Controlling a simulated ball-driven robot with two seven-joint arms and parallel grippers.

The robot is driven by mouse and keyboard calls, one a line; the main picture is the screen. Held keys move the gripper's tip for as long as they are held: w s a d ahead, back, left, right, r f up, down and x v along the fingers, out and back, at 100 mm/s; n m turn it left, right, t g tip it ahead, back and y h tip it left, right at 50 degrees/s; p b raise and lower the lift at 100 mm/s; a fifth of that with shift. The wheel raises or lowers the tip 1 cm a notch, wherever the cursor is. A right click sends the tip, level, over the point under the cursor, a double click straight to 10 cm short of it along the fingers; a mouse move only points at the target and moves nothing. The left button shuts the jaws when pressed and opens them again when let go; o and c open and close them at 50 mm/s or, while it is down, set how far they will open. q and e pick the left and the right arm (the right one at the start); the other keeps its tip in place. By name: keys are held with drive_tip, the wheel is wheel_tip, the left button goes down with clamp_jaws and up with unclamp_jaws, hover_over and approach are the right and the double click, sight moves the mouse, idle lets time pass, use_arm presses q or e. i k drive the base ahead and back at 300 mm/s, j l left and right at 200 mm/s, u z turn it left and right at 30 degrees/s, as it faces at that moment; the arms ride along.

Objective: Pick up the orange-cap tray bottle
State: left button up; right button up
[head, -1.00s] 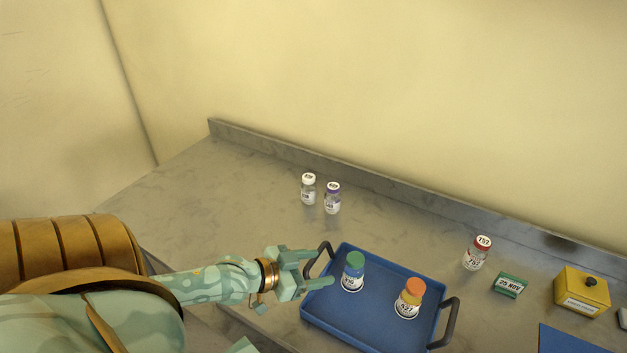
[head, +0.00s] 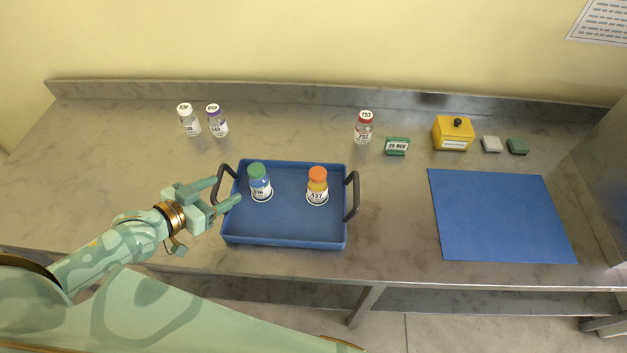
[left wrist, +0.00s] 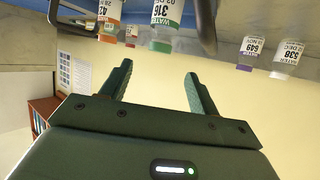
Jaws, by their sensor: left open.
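The orange-cap bottle (head: 317,186) stands upright on the right side of the blue tray (head: 285,232). It also shows at the top left of the left wrist view (left wrist: 109,14). A green-cap bottle (head: 259,183) stands in the tray left of it and also shows in the left wrist view (left wrist: 164,25). My left gripper (head: 226,191) is open and empty at the tray's left handle, apart from both bottles and nearer the green-cap one. In the left wrist view its two fingers (left wrist: 157,85) are spread. My right gripper is not in view.
White-cap (head: 188,121) and purple-cap (head: 216,122) bottles stand at the back left. A red-cap bottle (head: 364,128), a green date block (head: 397,146) and a yellow box (head: 453,134) stand behind right. A blue mat (head: 500,216) lies clear at right. Tray handles (head: 352,197) stick up.

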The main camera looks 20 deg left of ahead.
sight(316, 193)
drive_tip(key=j+z, duration=0.25)
drive_tip(key=k+j+z, duration=0.2)
drive_tip(key=j, duration=0.25)
drive_tip(key=j+z, duration=0.25)
drive_tip(key=j, duration=0.15)
